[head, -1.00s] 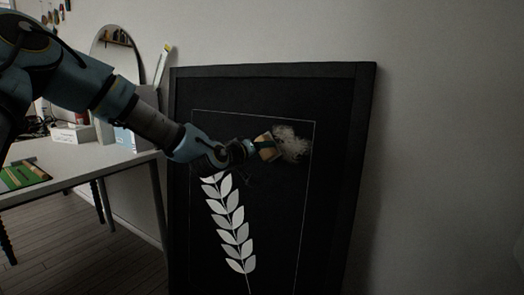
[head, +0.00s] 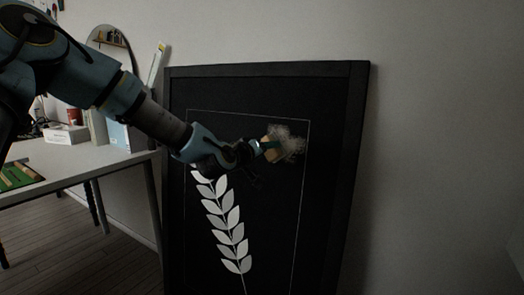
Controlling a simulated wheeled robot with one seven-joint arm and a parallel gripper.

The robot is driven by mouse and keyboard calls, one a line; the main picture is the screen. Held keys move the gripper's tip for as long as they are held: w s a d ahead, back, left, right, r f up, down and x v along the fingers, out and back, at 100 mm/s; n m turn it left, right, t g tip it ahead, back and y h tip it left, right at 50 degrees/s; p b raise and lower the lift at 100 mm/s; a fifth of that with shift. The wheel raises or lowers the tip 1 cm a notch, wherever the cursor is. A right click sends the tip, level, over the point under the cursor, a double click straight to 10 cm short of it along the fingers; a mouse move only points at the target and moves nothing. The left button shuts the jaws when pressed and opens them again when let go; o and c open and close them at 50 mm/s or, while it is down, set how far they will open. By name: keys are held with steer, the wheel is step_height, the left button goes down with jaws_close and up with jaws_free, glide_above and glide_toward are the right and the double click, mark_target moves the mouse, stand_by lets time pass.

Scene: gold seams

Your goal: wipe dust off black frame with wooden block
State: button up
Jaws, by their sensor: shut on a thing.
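The black frame (head: 268,71) leans against the wall, with a white leaf stem (head: 226,225) and a thin white inner line on its dark face. A pale grey, fuzzy dust patch (head: 291,138) lies on the upper right of the face, across the inner line. My gripper (head: 264,149) is shut on the wooden block (head: 270,155), a small tan block with a green part at the jaws. The block is at the left edge of the dust patch. I cannot tell whether it touches the face.
A white table (head: 100,160) stands at the left, with a white box (head: 67,134), a green board (head: 17,176) and a round-topped mirror (head: 110,45) behind. The wall and space right of the frame are clear.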

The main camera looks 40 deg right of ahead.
mark_target(274, 135)
steer(key=shift+s+d+b, duration=0.3)
steer(key=shift+s+d, duration=0.2)
steer(key=shift+s, duration=1.15)
steer(key=shift+s+d+b, duration=0.25)
steer(key=shift+s+d, duration=0.2)
steer(key=shift+s, duration=1.25)
steer(key=shift+s+d+b, duration=0.3)
steer(key=shift+s+d, duration=0.2)
steer(key=shift+s, duration=1.25)
steer(key=shift+d+r+p, duration=0.15)
steer(key=shift+r+p, duration=0.5)
steer(key=shift+r, duration=0.35)
steer(key=shift+w+a, duration=0.2)
steer(key=shift+w, duration=0.75)
steer(key=shift+w+a, duration=0.2)
steer(key=shift+w, duration=0.75)
